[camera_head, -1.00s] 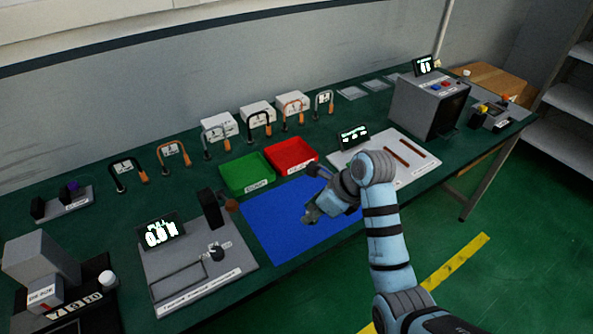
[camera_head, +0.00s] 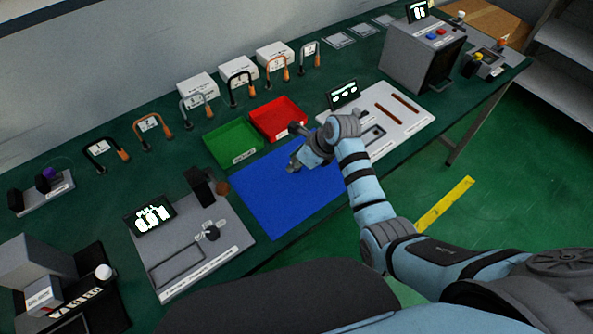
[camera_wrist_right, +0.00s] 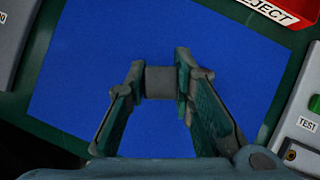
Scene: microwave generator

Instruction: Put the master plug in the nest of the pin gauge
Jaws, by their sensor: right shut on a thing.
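My right gripper (camera_head: 294,166) is over the right part of the blue mat. In the right wrist view the gripper (camera_wrist_right: 161,84) is shut on a small grey block-like piece (camera_wrist_right: 160,83), which I take to be the master plug. The fingers press on its left and right sides, and blue mat shows all around it. Its far end and the height above the mat cannot be told. No label lets me say for certain which station is the pin gauge, and I cannot make out its nest. My left gripper is out of view.
A green tray (camera_head: 235,155) and a red reject tray (camera_head: 279,131) stand behind the blue mat (camera_head: 265,205). A grey station with a display (camera_head: 178,264) is at left, a white board (camera_head: 418,117) at right. Small stand (camera_head: 62,190) at far left. Handled gauges stand behind.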

